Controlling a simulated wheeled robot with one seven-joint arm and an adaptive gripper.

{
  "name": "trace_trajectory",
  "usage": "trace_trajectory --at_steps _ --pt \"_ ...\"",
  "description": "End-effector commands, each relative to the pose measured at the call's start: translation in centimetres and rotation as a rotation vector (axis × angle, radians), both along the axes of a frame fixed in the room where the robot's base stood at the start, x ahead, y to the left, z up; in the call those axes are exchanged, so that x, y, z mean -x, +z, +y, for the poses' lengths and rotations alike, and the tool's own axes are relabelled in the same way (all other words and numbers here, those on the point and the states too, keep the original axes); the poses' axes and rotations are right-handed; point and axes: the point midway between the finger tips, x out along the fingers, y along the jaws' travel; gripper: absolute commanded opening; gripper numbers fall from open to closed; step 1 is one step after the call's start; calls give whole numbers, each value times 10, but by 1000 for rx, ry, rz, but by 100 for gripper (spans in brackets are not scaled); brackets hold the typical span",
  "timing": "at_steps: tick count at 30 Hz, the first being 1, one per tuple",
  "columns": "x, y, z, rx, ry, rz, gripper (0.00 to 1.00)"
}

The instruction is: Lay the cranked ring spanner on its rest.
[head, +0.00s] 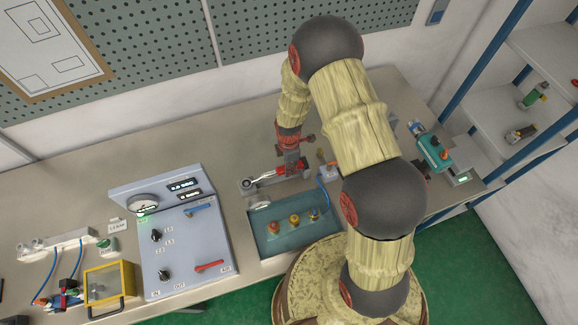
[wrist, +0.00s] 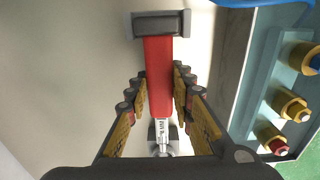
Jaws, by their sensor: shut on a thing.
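The cranked ring spanner (head: 265,177) has a red grip and a silver shank. It lies lengthwise between my gripper's fingers. In the wrist view its red grip (wrist: 158,80) runs up the middle, with the silver shank below it. My gripper (head: 289,168) points down at the bench and is shut on the red grip. A grey end piece of the rest (wrist: 161,23) shows at the far end of the grip; a dark piece shows beneath the silver end. I cannot tell whether the spanner touches the rest. The ring end is partly hidden.
A teal tray (head: 262,250) with several coloured fittings stands just in front of the spanner. A grey control panel (head: 188,245) is to the left. A teal tool (head: 434,152) lies to the right. The bench behind is clear.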

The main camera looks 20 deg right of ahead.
Motion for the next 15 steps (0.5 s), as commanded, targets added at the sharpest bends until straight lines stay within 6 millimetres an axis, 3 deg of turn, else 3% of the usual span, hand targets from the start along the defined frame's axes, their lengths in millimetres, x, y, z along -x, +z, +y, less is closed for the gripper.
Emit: trace_trajectory --at_steps 2,3,15 --pt "-1 1 0 0 0 -1 0" --pt "-1 1 0 0 0 -1 25" --pt "0 0 0 0 0 -1 44"
